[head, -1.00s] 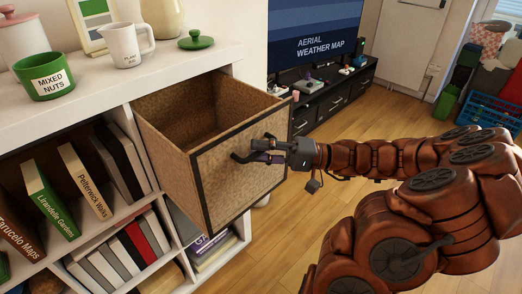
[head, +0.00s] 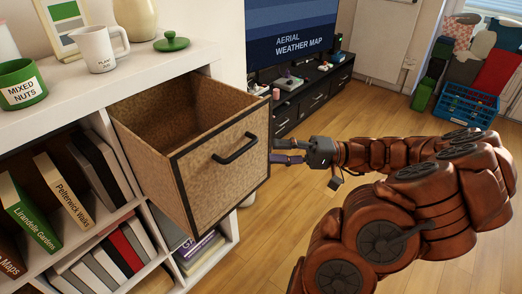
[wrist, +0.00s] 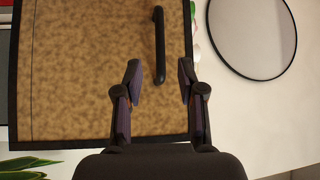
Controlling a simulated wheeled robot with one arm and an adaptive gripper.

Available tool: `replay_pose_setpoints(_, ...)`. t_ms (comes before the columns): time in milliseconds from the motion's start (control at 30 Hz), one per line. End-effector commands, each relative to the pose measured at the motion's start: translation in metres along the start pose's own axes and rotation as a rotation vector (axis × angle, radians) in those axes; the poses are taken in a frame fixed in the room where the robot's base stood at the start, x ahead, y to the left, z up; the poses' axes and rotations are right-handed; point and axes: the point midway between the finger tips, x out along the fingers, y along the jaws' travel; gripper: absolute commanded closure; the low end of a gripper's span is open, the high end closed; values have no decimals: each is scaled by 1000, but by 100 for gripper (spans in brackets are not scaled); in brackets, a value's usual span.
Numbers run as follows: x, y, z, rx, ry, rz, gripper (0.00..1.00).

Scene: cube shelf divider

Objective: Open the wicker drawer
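The wicker drawer (head: 222,165) is pulled well out of the white shelf, and its empty inside shows from above. Its tan front has a dark frame and a black bar handle (head: 236,149). The handle also shows in the wrist view (wrist: 160,46), ahead of the fingers. My gripper (head: 288,158) is just right of the drawer front in the head view, apart from the handle. In the wrist view the two fingers of my gripper (wrist: 160,82) are spread with nothing between them.
The white shelf (head: 75,118) holds books below. A green cup (head: 20,85), a white pitcher (head: 98,48) and a green lid (head: 172,42) stand on top. A black TV stand (head: 312,95) is behind.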

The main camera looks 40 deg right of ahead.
Motion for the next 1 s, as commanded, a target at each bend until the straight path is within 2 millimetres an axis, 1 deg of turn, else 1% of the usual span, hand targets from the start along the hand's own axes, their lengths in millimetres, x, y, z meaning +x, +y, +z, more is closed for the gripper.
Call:
replay_pose_setpoints(33, -8, 1, 0, 1, 3, 2, 61)
replay_pose_setpoints(100, -14, 1, -1, 1, 3, 1, 61)
replay_pose_setpoints(300, -27, 0, 0, 1, 0, 0, 61)
replay_pose_setpoints(1000, -28, 0, 0, 1, 0, 0, 61)
